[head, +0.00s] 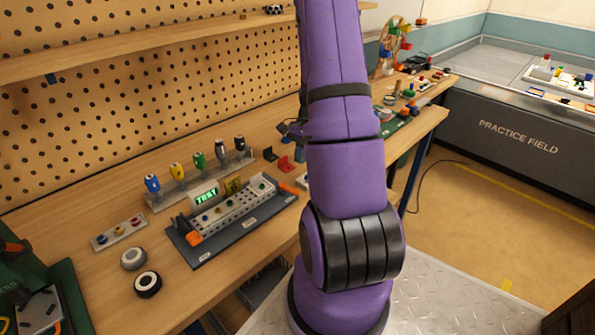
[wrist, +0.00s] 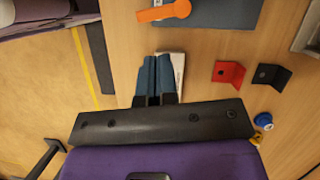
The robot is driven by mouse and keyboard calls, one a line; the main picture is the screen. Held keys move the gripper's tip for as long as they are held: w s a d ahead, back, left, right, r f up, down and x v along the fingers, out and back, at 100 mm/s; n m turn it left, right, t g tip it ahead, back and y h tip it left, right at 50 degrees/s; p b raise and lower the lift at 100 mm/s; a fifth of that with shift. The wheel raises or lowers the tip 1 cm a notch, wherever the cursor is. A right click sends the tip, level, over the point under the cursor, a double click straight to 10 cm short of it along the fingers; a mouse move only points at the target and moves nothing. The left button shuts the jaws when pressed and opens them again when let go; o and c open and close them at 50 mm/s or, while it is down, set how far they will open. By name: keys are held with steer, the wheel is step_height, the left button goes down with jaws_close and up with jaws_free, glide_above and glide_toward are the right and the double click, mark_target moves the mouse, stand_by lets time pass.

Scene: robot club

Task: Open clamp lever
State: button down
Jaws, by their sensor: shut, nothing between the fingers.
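An orange clamp lever (head: 288,188) sits at the right end of a dark grey fixture board (head: 212,252). A second orange lever (head: 194,239) is at its left end. In the wrist view one orange lever (wrist: 165,12) shows at the top, its round end over the board's edge (wrist: 225,14). My gripper (wrist: 157,62) is shut and empty, its blue fingers side by side over the bench, apart from and below that lever in the picture. A pale flat piece lies partly behind the fingers. My arm hides most of the gripper in the head view.
A red bracket (wrist: 228,73) and a black bracket (wrist: 270,75) lie right of the fingers in the wrist view. A screwdriver rack (head: 203,176) stands behind the board. Two tape rolls (head: 147,284) lie front left. The pegboard wall (head: 110,110) bounds the back.

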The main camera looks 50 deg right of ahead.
steer(key=shift+v, duration=1.5)
